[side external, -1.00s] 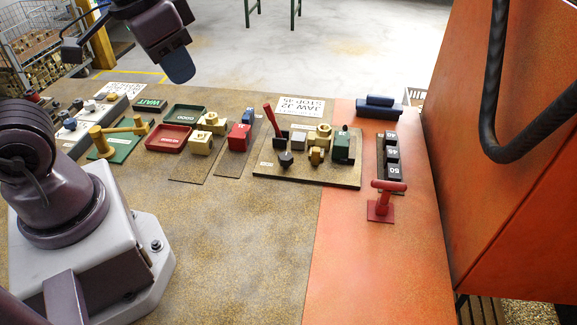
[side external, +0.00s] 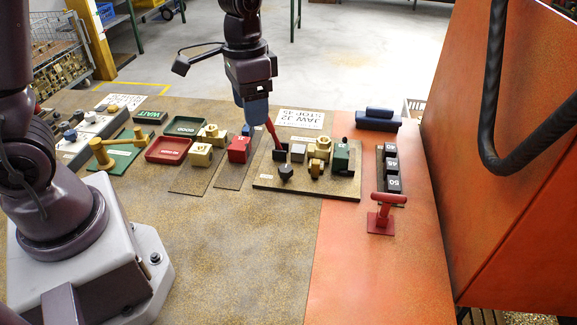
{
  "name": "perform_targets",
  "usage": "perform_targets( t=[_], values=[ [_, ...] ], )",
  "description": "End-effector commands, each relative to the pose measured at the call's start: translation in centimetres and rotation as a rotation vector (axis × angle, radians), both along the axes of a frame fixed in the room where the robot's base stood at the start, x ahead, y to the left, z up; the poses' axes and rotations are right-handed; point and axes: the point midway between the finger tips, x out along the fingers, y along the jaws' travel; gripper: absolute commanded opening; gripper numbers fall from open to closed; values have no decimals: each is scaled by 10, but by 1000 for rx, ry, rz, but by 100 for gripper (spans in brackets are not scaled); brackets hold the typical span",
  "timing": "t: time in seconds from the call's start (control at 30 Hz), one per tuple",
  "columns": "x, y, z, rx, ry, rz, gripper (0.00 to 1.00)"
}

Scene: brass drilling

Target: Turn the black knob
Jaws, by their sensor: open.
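The black knob (side external: 286,172) stands near the front left of a tan fixture board (side external: 262,183), in front of the red-handled lever (side external: 272,134). My gripper (side external: 257,116) points down with its blue fingers above and behind the knob, a little to its left. The fingers overlap the upper end of the red lever in this view; I cannot tell whether they touch it. The gripper is apart from the knob and holds nothing that I can see. The gap between the fingers is not clear from this side.
Brass, grey and green parts (side external: 341,157) crowd the board right of the knob. A red block (side external: 239,150) sits to its left. A red T-handle (side external: 382,212) stands on the orange surface. The bench in front of the board is clear.

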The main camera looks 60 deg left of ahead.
Motion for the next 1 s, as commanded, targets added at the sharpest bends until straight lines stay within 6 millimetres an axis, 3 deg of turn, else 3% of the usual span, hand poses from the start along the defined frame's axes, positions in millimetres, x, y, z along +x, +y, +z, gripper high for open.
perform_targets(
  t=[0.03,0.23,0.3,0.4,0.67,1.0],
  values=[
    [13,3,-19,4,32,-44,60],
    [57,15,-73,13,74,-256,60],
    [72,19,-85,18,64,-345,60],
    [91,22,-79,27,14,-460,60],
    [94,21,-83,29,-4,-583,60],
    [93,21,-146,27,1,-580,60]
  ],
)
